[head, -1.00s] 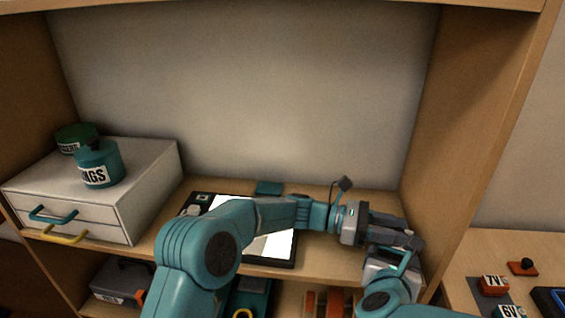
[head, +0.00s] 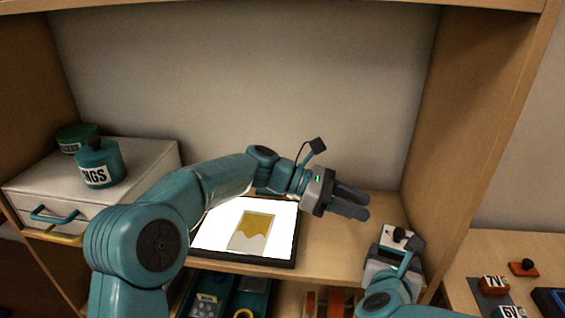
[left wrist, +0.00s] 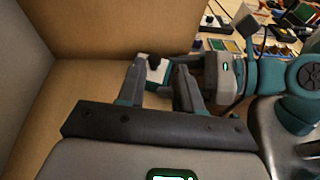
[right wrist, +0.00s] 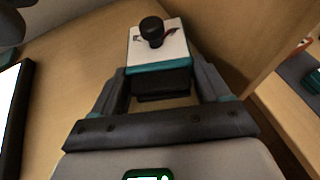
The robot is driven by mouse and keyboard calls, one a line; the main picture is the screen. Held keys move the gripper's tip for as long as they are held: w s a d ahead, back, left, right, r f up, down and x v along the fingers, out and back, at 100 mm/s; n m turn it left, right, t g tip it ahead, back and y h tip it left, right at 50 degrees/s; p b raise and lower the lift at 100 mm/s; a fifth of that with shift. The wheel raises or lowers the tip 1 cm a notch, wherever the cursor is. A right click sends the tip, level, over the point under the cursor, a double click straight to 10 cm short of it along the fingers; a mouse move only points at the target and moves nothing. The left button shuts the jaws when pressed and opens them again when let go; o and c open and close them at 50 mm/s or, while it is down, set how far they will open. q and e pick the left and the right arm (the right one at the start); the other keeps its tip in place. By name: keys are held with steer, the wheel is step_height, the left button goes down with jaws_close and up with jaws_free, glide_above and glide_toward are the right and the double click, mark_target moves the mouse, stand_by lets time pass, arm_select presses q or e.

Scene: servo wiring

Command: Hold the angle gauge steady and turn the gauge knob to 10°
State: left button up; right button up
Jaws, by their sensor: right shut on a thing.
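The angle gauge (head: 388,238) is a small box with a white top, a teal edge and a dark base, at the right front of the shelf. Its black knob (right wrist: 152,29) stands on the top beside a dark red curved mark; the angle is too small to read. My right gripper (head: 393,262) is shut on the gauge, with a finger on each side of its base. My left gripper (head: 366,203) is open and empty, up and to the left of the gauge, apart from it. The left wrist view shows the gauge (left wrist: 155,74) beyond and between the left fingers.
A tablet with a lit white screen (head: 213,228) lies on the shelf (head: 335,245) left of the gauge. A white drawer box (head: 150,165) with two tins stands at the far left. The cabinet's right wall (head: 465,120) is close to the gauge.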

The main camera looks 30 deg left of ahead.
mark_target(399, 232)
arm_select(q)
steer(key=shift+n+y, duration=0.4)
steer(key=shift+y, duration=0.2)
steer(key=x, duration=0.3)
steer(key=f+x, duration=0.1)
steer(key=x, duration=0.7)
steer(key=shift+w+a+f, duration=0.15)
steer(key=shift+a+f, duration=0.05)
steer(key=shift+f, duration=0.15)
steer(key=shift+w+d+n+t, duration=0.1)
steer(key=shift+d+n+t, duration=0.2)
steer(key=shift+d+t, duration=0.1)
steer(key=shift+n+t, duration=0.5)
steer(key=shift+a+n+t+y, duration=0.15)
steer(key=shift+n+t+y, duration=0.25)
steer(key=shift+n+t, duration=0.2)
steer(key=s+a+r+n+t+y, duration=0.4)
steer(key=s+a+r+n, duration=0.3)
steer(key=a+r, duration=0.2)
steer(key=s+a+r+n+t+y, duration=0.4)
steer(key=s+a+r+n, duration=0.3)
steer(key=a+r, duration=0.3)
steer(key=shift+s+a+n+t, duration=0.2)
steer(key=shift+a+n+t, duration=0.45)
steer(key=shift+n+t, duration=0.2)
